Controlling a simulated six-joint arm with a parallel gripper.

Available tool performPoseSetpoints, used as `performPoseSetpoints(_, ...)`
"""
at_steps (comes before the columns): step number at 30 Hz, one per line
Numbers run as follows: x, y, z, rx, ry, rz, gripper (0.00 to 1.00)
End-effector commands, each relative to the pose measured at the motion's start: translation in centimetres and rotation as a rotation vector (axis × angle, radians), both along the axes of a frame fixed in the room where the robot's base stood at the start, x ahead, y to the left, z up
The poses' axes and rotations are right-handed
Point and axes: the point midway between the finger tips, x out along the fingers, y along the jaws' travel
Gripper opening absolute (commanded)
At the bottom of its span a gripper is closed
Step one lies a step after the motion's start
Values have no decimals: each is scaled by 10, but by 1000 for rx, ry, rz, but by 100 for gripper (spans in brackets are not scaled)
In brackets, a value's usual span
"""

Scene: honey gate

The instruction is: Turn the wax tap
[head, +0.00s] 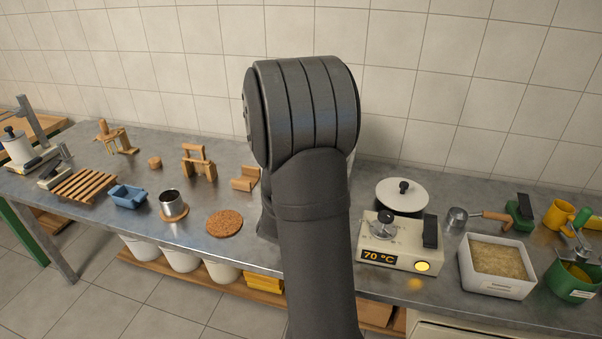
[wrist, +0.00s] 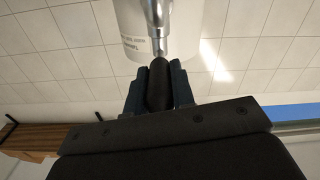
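In the wrist view, a metal tap body (wrist: 158,22) stands in front of a white vessel (wrist: 128,30) with a printed label. A dark, rounded tap handle (wrist: 158,88) extends from it towards me. My gripper (wrist: 159,80) has one finger on each side of this handle. The fingers lie close against it with no clear gap, so it looks shut on the handle. In the head view my own arm fills the middle and hides my gripper and the tap.
A heater (head: 390,244) reading 70 °C stands right of my arm, by a white-lidded pot (head: 385,195). Further right are a white tub (head: 485,283) and a green container (head: 562,290). Left are a cork mat (head: 225,223), a metal cup (head: 172,206) and a blue tray (head: 127,197).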

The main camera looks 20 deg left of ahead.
Motion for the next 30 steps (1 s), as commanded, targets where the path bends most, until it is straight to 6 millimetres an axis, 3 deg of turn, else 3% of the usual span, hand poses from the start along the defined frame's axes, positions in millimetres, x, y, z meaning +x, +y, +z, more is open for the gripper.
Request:
performPoseSetpoints(14,0,-8,0,0,0,71,0)
performPoseSetpoints(30,7,-35,0,0,2,393,0)
